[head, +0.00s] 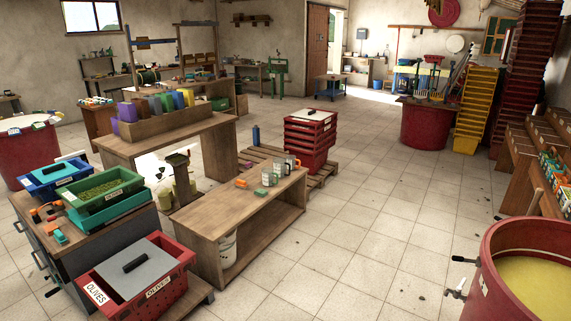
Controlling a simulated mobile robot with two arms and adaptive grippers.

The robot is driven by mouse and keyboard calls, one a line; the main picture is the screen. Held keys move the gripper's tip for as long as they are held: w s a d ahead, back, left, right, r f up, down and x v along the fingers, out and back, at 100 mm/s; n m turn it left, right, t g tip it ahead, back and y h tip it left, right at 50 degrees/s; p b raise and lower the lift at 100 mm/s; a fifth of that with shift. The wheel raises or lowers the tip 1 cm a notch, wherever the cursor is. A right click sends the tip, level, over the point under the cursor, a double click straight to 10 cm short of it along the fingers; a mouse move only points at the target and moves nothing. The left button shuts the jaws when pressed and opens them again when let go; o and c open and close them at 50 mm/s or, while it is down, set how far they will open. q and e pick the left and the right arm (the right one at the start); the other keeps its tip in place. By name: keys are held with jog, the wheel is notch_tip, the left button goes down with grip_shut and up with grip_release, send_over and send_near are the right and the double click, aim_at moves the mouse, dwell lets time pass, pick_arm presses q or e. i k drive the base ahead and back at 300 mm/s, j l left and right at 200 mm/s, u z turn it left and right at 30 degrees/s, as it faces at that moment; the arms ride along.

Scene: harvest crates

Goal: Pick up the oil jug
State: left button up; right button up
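I cannot pick out an oil jug with certainty in the head view. Several small cans or jars (275,172), greenish and grey, stand on the low wooden bench (225,207) in the middle, with a small orange item (241,183) beside them. A white bucket-like container (228,249) stands on the lower shelf of this bench. A blue bottle-like object (256,134) stands upright behind the bench, near the pallet. Neither of my grippers shows in the head view.
Stacked red crates (309,148) rest on a pallet behind the bench. A red vat (503,268) of yellow liquid stands front right. The tiled floor between is clear.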

aim_at(268, 173)
jog(key=i, duration=2.1)
jog(key=i+z, duration=0.1)
jog(key=i, duration=0.5)
jog(key=i+j+z, duration=0.1)
jog(key=i, duration=0.45)
jog(key=i+j+z, duration=0.1)
jog(key=i, duration=0.5)
jog(key=i+j+z, duration=0.1)
jog(key=i+j, duration=0.15)
jog(key=i, duration=0.3)
